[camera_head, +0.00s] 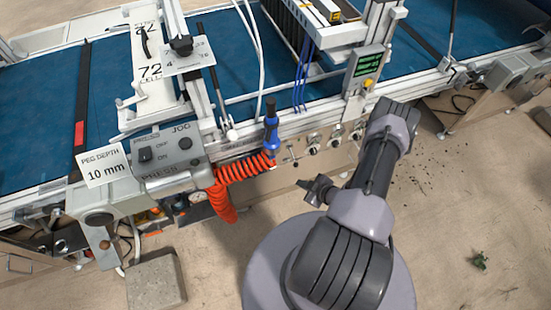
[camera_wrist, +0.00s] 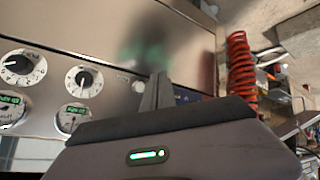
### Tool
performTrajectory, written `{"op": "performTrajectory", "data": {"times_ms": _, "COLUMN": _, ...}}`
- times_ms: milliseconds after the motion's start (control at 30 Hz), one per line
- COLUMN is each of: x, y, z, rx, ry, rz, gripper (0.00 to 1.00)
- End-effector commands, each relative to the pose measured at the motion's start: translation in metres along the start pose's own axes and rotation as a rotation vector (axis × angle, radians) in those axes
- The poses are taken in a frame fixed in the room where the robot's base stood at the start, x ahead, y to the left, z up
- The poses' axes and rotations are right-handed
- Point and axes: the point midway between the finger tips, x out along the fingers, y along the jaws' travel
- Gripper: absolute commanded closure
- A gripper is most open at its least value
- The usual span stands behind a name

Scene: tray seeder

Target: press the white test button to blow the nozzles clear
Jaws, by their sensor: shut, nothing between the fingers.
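A small pale round button (camera_wrist: 139,87) shows on the metal panel in the wrist view, between a dial and my fingers. It looks like the white test button. My gripper (camera_wrist: 160,76) is shut and empty, with its fingertips just right of the button in the picture. The frame does not show whether they touch the panel. In the head view I cannot make out the button on the machine's front, and my arm reaches over in front of that side.
White dials (camera_wrist: 84,79) and green-lit displays are left of the button. An orange coiled hose (camera_wrist: 240,65) is to the right; it also hangs from the machine in the head view (camera_head: 222,190). A blue-handled tool (camera_head: 271,135) stands above it. A grey block (camera_head: 156,282) lies on the floor.

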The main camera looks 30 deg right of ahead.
Motion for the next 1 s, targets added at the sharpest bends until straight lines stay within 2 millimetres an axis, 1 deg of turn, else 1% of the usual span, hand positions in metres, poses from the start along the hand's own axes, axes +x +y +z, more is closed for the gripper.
{"op": "performTrajectory", "data": {"times_ms": 33, "x": 0.0, "y": -0.005, "z": 0.008, "rx": 0.041, "ry": -0.012, "rz": 0.006, "gripper": 1.0}}
{"op": "performTrajectory", "data": {"times_ms": 133, "x": 0.001, "y": -0.011, "z": 0.017, "rx": 0.091, "ry": -0.026, "rz": 0.016, "gripper": 1.0}}
{"op": "performTrajectory", "data": {"times_ms": 500, "x": 0.003, "y": -0.01, "z": 0.017, "rx": 0.095, "ry": -0.028, "rz": 0.016, "gripper": 1.0}}
{"op": "performTrajectory", "data": {"times_ms": 667, "x": 0.015, "y": -0.001, "z": 0.01, "rx": 0.091, "ry": -0.027, "rz": 0.015, "gripper": 1.0}}
{"op": "performTrajectory", "data": {"times_ms": 1000, "x": 0.051, "y": 0.026, "z": -0.011, "rx": 0.092, "ry": -0.026, "rz": 0.016, "gripper": 1.0}}
